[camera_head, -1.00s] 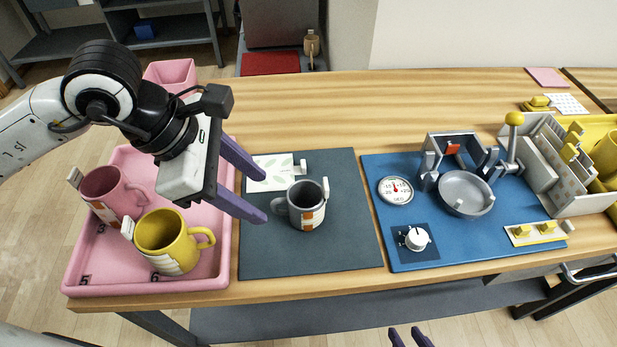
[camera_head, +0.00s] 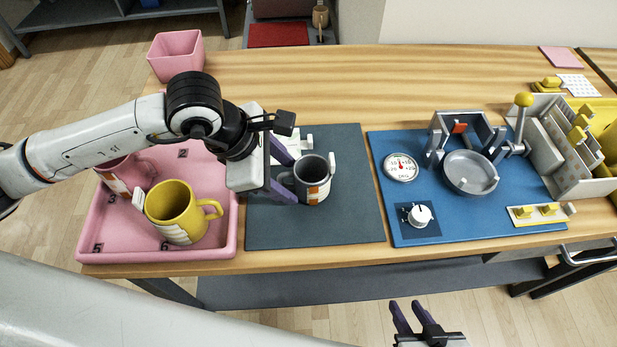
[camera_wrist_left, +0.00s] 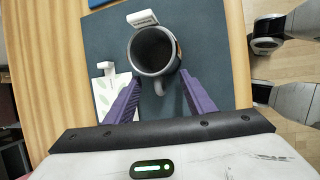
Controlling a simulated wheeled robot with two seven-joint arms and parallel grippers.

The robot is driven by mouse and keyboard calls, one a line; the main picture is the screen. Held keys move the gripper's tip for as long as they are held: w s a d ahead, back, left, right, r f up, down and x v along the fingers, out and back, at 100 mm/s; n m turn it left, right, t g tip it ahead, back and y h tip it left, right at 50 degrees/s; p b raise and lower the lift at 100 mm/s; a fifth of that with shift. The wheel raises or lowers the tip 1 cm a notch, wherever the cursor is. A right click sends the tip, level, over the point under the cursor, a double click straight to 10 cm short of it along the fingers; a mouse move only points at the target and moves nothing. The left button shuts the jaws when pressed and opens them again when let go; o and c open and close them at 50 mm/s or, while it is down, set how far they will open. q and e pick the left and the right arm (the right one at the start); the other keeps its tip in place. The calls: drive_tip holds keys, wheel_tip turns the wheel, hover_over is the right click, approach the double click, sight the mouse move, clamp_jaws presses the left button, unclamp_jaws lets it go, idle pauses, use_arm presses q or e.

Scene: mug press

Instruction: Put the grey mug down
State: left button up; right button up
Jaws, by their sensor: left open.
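The grey mug (camera_head: 313,181) stands upright on the dark grey mat (camera_head: 330,226), with a white tag clipped to its rim and an orange and white patch on its side. Its handle points toward my left gripper (camera_head: 287,175). In the left wrist view the mug (camera_wrist_left: 154,52) is just beyond the open purple fingers of the left gripper (camera_wrist_left: 160,92), and its handle lies between them. Whether a finger touches the mug, I cannot tell. My right gripper (camera_head: 415,318) shows at the bottom of the head view, away from the table, its two fingers apart.
A pink tray (camera_head: 100,252) left of the mat holds a yellow mug (camera_head: 172,212) and a pink mug (camera_head: 118,172), the latter partly behind my arm. A blue mat (camera_head: 395,143) with a press (camera_head: 467,170) and dial lies right. A white card lies behind the grey mug.

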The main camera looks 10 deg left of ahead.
use_arm(q)
clamp_jaws()
drive_tip(key=shift+r, duration=0.1)
idle(0.3)
